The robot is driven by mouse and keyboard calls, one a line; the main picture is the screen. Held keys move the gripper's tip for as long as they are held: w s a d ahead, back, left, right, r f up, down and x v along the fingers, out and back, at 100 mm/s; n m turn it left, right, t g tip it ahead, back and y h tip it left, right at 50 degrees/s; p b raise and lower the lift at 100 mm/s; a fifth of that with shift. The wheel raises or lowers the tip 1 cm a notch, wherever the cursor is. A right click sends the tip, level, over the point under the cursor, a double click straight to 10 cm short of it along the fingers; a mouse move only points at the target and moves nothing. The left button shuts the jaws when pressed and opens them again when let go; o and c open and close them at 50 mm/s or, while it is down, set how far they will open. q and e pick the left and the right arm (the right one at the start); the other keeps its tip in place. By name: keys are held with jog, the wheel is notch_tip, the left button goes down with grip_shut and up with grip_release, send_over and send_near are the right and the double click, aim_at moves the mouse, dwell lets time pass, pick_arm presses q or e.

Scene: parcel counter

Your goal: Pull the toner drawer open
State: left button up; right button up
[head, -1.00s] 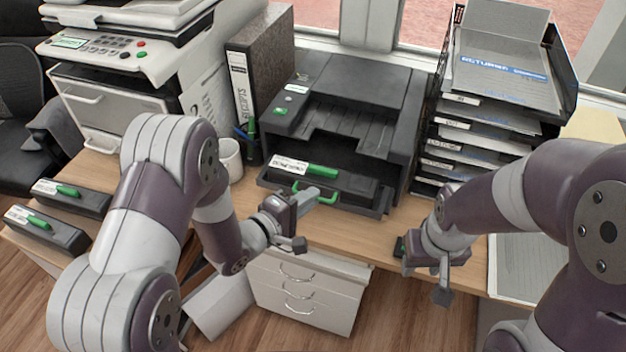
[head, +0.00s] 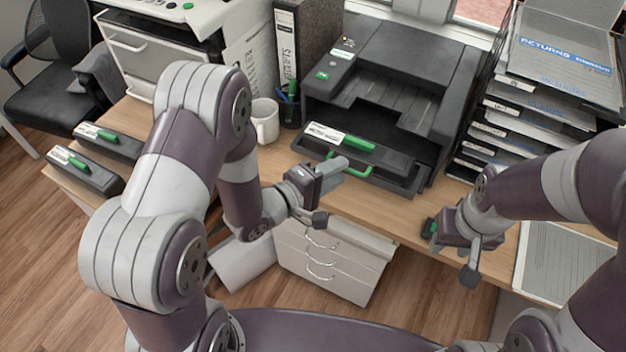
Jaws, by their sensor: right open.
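The black printer (head: 395,70) stands on the counter. Its toner drawer (head: 400,180) is low at the front, with a green loop handle (head: 358,171). Inside the drawer a black cartridge with a white label and green tab (head: 358,145) shows; I cannot tell how far the drawer is out. My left gripper (head: 328,192) is open, in front of the drawer. Its upper finger overlaps the left part of the handle in the picture; I cannot tell whether they touch. My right gripper (head: 452,252) is open and empty at the counter's front edge, right of the drawer.
Two cartridges with green tabs (head: 85,172) (head: 108,142) lie at the left end. A white mug (head: 265,122), pen cup (head: 289,112) and binder (head: 288,45) stand left of the printer. A paper rack (head: 490,130) stands right. White drawers (head: 330,262) are below the counter.

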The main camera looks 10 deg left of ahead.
pick_arm(q)
jog(key=v, duration=1.1)
jog(key=s+a+f+m+g+y+p, duration=0.2)
jog(key=s+a+f+m+g+y, duration=0.2)
jog(key=a+f+m+g+y, duration=0.45)
notch_tip(320, 180, up, 17)
jog(key=s+d+m+g+y+p, duration=0.1)
jog(key=m+g+y+p, duration=0.1)
jog(key=p, duration=0.4)
jog(key=shift+d, duration=0.25)
